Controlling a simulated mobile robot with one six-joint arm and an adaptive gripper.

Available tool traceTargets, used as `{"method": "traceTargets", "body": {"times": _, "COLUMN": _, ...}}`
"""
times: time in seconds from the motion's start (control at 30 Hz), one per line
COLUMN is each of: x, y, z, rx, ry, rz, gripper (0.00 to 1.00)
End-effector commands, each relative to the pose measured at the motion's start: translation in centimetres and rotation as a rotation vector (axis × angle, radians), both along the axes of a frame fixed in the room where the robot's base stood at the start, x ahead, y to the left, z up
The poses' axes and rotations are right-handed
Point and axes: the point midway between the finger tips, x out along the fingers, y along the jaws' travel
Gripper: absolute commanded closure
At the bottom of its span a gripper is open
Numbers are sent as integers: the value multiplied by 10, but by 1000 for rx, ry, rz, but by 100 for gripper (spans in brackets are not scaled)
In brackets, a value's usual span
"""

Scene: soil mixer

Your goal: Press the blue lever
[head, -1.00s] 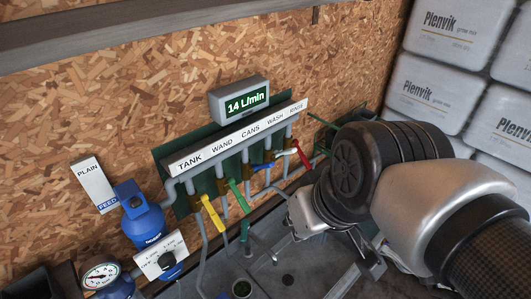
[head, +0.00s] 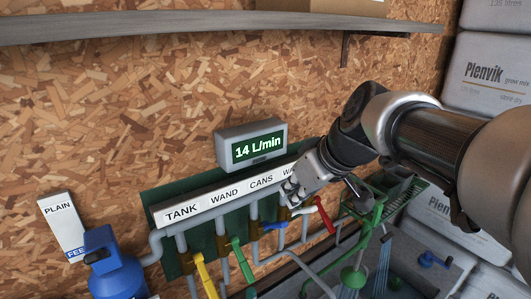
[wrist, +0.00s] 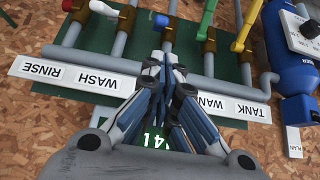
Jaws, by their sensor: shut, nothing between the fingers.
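The blue lever (head: 275,226) sticks out from the manifold below the CANS label, between the green lever (head: 242,260) and the red lever (head: 325,215). In the wrist view the blue lever's tip (wrist: 161,20) shows just beyond my fingertips. My gripper (head: 289,192) is shut and empty, in front of the label strip near the CANS and WASH labels. In the wrist view my closed gripper (wrist: 163,62) overlaps the strip and hides part of the pipe behind the blue lever. I cannot tell whether it touches anything.
A yellow lever (head: 203,272) is under TANK. The flow display (head: 252,147) reads 14 L/min. A blue filter housing (head: 113,265) stands at left. A shelf (head: 200,28) runs above. A green frame (head: 390,195) with pale blue streams below stands at right, near stacked white bags (head: 492,75).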

Motion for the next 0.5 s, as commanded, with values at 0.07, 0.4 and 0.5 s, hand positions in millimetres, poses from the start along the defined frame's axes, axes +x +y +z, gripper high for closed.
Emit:
{"method": "traceTargets", "body": {"times": 0.07, "x": 2, "y": 1, "z": -4, "rx": 0, "ry": 2, "rz": 0, "gripper": 100}}
{"method": "traceTargets", "body": {"times": 0.4, "x": 27, "y": 19, "z": -48, "rx": -1, "ry": 6, "rz": 2, "gripper": 100}}
{"method": "traceTargets", "body": {"times": 0.5, "x": 35, "y": 25, "z": -62, "rx": 0, "ry": 6, "rz": 1, "gripper": 100}}
